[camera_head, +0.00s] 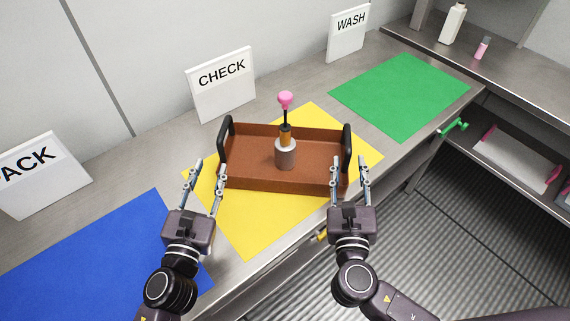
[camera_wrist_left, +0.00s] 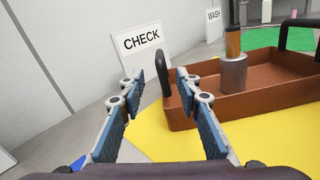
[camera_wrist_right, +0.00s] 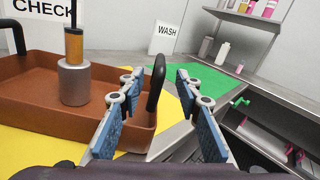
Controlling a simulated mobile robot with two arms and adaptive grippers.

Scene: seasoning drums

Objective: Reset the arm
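My left gripper (camera_head: 208,178) is open and empty in the head view, just left of the brown tray (camera_head: 265,184). In the left wrist view its fingers (camera_wrist_left: 160,88) stand apart, with the tray's black left handle (camera_wrist_left: 165,74) beyond them. My right gripper (camera_head: 349,174) is open and empty at the tray's right end. In the right wrist view its fingers (camera_wrist_right: 160,85) are apart, and the black right handle (camera_wrist_right: 156,82) shows between them. Whether either gripper touches the tray is not clear.
A grey-and-orange drum (camera_head: 285,153) with a pink-topped stick (camera_head: 285,100) stands in the tray. The tray rests on a yellow mat (camera_head: 250,225). A blue mat (camera_head: 100,260) lies left, a green mat (camera_head: 400,95) right. CHECK (camera_head: 222,85) and WASH (camera_head: 348,33) signs stand behind.

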